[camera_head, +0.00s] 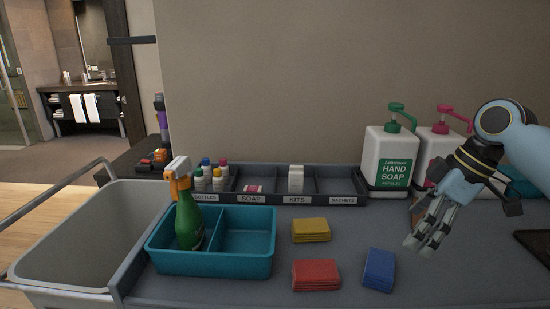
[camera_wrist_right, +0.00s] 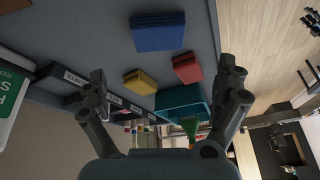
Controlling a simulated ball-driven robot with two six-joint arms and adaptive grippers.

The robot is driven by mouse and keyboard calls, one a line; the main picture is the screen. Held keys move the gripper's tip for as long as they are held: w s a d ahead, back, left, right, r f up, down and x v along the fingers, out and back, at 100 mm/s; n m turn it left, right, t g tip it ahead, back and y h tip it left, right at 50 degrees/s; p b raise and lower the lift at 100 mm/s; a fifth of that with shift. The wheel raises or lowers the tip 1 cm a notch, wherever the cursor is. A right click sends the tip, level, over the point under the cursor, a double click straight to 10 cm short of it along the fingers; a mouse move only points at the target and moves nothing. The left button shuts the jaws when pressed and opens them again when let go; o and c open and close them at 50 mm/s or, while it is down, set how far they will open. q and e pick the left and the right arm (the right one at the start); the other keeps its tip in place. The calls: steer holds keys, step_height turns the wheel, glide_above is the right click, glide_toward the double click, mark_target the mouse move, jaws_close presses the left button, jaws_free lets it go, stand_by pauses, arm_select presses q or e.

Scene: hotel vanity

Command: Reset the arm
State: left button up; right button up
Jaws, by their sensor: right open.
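My right gripper (camera_head: 424,240) hangs above the right part of the grey counter in the head view, in front of the soap bottles. Its fingers point down and left. In the right wrist view its two fingers (camera_wrist_right: 165,90) are spread wide with nothing between them. The nearest thing below it is the blue cloth stack (camera_head: 378,270), which also shows in the wrist view (camera_wrist_right: 158,31). My left gripper is in neither view.
A red stack (camera_head: 316,275) and a yellow stack (camera_head: 311,230) lie beside a teal caddy (camera_head: 246,262) holding a green spray bottle (camera_head: 189,222). Behind are a labelled tray (camera_head: 343,201), a green-topped soap bottle (camera_head: 390,155) and a pink-topped one (camera_head: 438,145). A grey bin (camera_head: 70,245) stands left.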

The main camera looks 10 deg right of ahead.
steer(key=shift+m+h, duration=0.5)
steer(key=shift+m, duration=0.2)
steer(key=s+a+f, duration=0.1)
steer(key=s+f, duration=0.1)
steer(key=s+a+f, duration=0.2)
steer(key=shift+s+a+f, duration=0.15)
steer(key=shift+s+f, duration=0.15)
steer(key=s+a+m+t+h, duration=0.15)
steer(key=s+m, duration=0.25)
steer(key=s, duration=0.5)
steer(key=s+a+m+h, duration=0.2)
steer(key=s+a+m, duration=0.15)
steer(key=s, duration=0.65)
steer(key=s+d+f+m+g+b, duration=0.2)
steer(key=f+b, duration=0.6)
steer(key=f, duration=2.5)
steer(key=s+d+f+b, duration=0.1)
steer(key=s+f+b, duration=0.3)
steer(key=s+f, duration=0.5)
steer(key=s+d+f+b, duration=0.1)
steer(key=s+f+b, duration=0.3)
steer(key=s+f, duration=0.5)
step_height(320, 180, down, 8)
steer(key=shift+s+d+f+n+g, duration=0.1)
steer(key=shift+s+d+n+g, duration=0.15)
steer(key=shift+n+g, duration=0.15)
